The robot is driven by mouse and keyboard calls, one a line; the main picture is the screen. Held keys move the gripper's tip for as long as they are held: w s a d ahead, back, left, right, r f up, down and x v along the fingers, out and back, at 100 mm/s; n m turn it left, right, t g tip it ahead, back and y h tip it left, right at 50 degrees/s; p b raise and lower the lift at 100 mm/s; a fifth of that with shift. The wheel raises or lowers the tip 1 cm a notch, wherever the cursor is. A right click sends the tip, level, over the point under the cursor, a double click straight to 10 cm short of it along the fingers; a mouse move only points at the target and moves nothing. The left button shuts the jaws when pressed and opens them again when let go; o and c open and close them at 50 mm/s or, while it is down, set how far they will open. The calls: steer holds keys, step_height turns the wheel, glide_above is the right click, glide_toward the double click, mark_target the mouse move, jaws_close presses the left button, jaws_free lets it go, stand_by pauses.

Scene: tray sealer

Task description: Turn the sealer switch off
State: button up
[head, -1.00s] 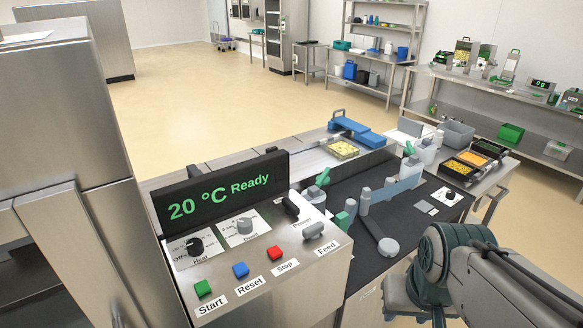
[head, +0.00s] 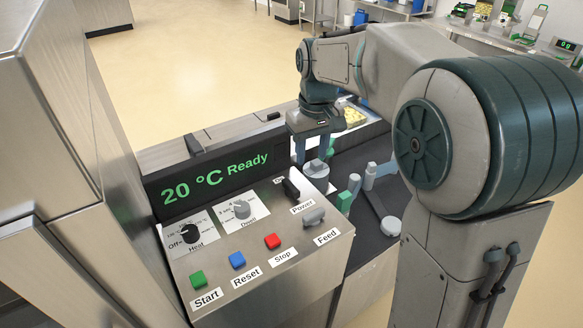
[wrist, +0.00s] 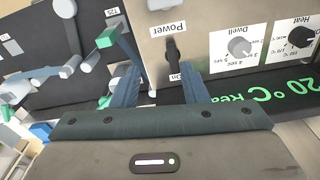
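The sealer's power switch (head: 291,190) is a black lever on the sloped steel panel, above the "Power" label and beside the "On" mark. In the wrist view the power switch (wrist: 172,50) shows upside down, near the tip of the right-hand finger. My gripper (head: 312,160) hangs fingers-down just beyond the panel's far right corner in the head view. Its two blue-grey fingers are spread and hold nothing; the gripper (wrist: 152,45) also shows open in the wrist view. I cannot tell whether a finger touches the switch. The display (head: 215,180) reads "20 °C Ready".
The panel also carries a heat knob (head: 190,232), a dwell knob (head: 241,208), a grey feed knob (head: 313,216), and green start (head: 198,279), blue reset (head: 237,260) and red stop (head: 272,241) buttons. Grey and green machine parts (head: 344,202) stand close right of the panel.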

steer(key=n, duration=0.1)
glide_above(291, 185)
steer(key=shift+g, duration=0.3)
step_height(291, 185, down, 14)
steer(key=shift+f+p, duration=0.1)
steer(key=shift+p, duration=1.05)
jaws_close()
